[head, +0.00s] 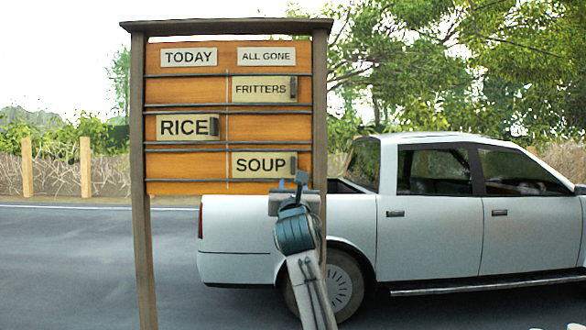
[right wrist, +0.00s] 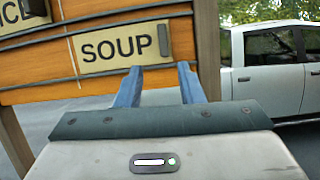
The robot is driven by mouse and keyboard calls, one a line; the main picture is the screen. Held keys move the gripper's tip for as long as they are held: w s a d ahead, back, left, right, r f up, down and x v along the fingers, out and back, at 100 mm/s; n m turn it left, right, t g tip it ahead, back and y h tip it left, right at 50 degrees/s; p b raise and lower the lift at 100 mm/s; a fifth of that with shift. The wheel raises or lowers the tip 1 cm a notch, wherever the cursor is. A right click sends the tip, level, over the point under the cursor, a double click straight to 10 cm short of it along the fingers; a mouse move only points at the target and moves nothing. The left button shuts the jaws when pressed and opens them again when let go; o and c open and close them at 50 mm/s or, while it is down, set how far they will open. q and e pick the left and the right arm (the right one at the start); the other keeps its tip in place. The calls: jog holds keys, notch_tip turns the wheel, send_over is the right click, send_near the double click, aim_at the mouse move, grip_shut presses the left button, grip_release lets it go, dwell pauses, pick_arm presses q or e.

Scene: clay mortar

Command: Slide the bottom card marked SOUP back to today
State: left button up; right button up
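The SOUP card (head: 259,165) is in the bottom row of the wooden board, in the right column under the ALL GONE label (head: 266,57). The TODAY label (head: 189,57) heads the left column, and the bottom row is bare orange wood under it. The card has a dark upright handle at its right end, which also shows in the right wrist view on the SOUP card (right wrist: 118,47). My right gripper (head: 302,180) is just below the handle. In the right wrist view its blue fingers (right wrist: 160,68) are apart and empty, with the handle ahead between them. My left gripper is out of view.
The RICE card (head: 182,127) is in the left column one row up. The FRITTERS card (head: 260,89) is in the right column near the top. Dark rails (head: 185,142) separate the rows. The board's right post (head: 320,110) stands close beside the handle. A pickup truck is behind.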

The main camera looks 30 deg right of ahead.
aim_at(293, 161)
jog(key=p+x, duration=0.1)
jog(key=x, duration=0.2)
jog(key=r+p+x, duration=0.1)
jog(key=x, duration=0.3)
jog(key=s+r+p+x, duration=0.1)
jog(key=p+x, duration=0.1)
jog(key=x, duration=0.1)
jog(key=shift+w+d+r, duration=0.1)
jog(key=shift+w+d, duration=0.1)
jog(key=shift+w, duration=0.05)
jog(key=shift+w+d+r+n, duration=0.1)
jog(key=shift+w+d+n, duration=0.1)
jog(key=shift+w+n, duration=0.15)
grip_shut()
